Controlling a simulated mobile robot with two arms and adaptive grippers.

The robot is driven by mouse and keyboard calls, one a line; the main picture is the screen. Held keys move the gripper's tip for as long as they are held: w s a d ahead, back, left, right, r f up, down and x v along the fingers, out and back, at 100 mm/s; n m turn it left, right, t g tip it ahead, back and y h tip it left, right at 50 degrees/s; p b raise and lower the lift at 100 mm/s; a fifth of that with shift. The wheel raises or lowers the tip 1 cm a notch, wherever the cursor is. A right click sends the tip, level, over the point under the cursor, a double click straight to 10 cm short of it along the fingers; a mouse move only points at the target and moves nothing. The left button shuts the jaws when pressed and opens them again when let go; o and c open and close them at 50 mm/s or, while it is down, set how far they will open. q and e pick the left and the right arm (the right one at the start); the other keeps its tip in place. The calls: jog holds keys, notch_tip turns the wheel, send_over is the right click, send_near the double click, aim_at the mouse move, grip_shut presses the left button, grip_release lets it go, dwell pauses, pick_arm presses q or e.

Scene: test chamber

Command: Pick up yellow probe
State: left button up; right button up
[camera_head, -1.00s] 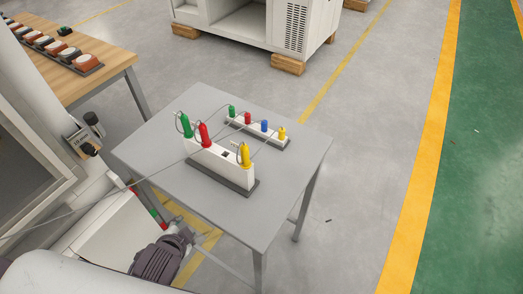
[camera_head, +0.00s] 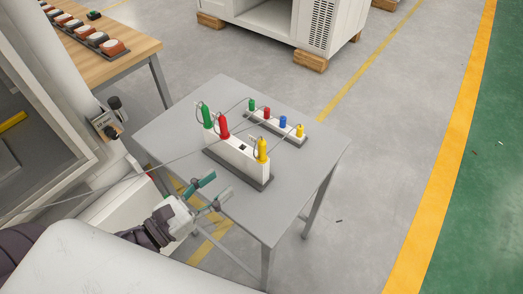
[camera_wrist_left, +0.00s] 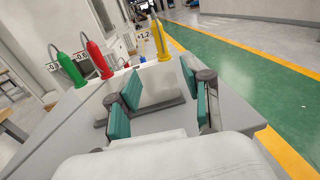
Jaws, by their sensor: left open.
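The yellow probe (camera_head: 262,150) stands upright in the near right end of a white holder (camera_head: 240,159) on the grey table. It also shows in the left wrist view (camera_wrist_left: 161,40), beyond and above my gripper. A green probe (camera_head: 207,117) and a red probe (camera_head: 224,127) stand in the same holder. My left gripper (camera_head: 212,189) is open and empty at the table's near left edge, to the left of and nearer than the yellow probe. In the left wrist view its teal finger pads (camera_wrist_left: 163,104) are apart. My right gripper is not in view.
A wooden table (camera_head: 110,55) with red and white buttons is at the upper left. The grey table's right side (camera_head: 310,170) is clear.

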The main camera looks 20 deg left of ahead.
aim_at(259, 154)
pick_arm(q)
jog(key=shift+m, duration=0.3)
jog(key=p+x, duration=0.4)
jog(key=x, duration=0.3)
jog(key=shift+d+r, duration=0.2)
jog(key=shift+d, duration=0.05)
jog(key=shift+w+d+f, duration=0.1)
jog(key=shift+w+d, duration=0.2)
jog(key=shift+w, duration=0.25)
jog(key=p+x, duration=0.3)
jog(key=x, duration=0.2)
jog(key=shift+a+f, duration=0.1)
jog(key=shift+a, duration=0.1)
jog(key=shift+w+d+f, duration=0.1)
jog(key=shift+w+d, duration=0.05)
jog(key=shift+w, duration=0.1)
jog(key=shift+c, duration=0.5)
grip_shut()
